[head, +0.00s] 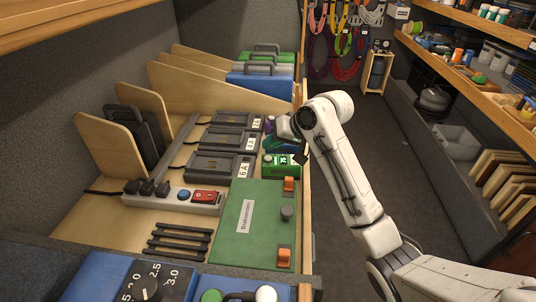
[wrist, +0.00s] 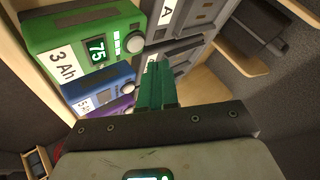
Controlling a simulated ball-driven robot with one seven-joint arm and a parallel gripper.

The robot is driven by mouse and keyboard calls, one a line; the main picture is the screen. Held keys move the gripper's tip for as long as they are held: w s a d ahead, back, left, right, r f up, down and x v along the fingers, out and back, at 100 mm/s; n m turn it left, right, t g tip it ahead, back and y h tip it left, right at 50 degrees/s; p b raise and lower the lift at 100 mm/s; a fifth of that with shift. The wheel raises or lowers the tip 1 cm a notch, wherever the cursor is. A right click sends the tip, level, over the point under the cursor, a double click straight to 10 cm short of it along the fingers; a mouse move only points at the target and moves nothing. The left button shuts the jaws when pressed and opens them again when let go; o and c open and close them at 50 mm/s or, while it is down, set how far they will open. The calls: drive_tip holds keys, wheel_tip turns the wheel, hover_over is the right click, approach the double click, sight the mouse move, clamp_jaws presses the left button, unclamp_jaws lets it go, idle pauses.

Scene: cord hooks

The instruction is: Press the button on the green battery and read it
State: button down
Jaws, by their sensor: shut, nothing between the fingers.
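The green battery (head: 282,166) sits beside the grey chargers in the head view. In the wrist view the green battery (wrist: 85,42) fills the upper left, with a "3 Ah" label, a lit display (wrist: 97,50) reading 75 and a round pale button (wrist: 135,42). Small lights show beside the display. My gripper (wrist: 158,66) has its green fingers shut and empty. In the wrist view the fingertips appear below and right of the button, apart from it in the picture; the depth gap is unclear. In the head view my gripper is largely hidden by my arm.
A blue battery (wrist: 103,90) and a purple battery (wrist: 116,108) stand beside the green one. Grey chargers (head: 221,166) line the bench. A green board (head: 252,225) with orange clips and a power strip (head: 172,197) lie nearer. The aisle floor to the right is clear.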

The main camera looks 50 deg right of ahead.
sight(272, 160)
drive_tip(key=shift+r+p, duration=1.7)
drive_tip(key=shift+r, duration=0.25)
drive_tip(key=shift+d, duration=0.1)
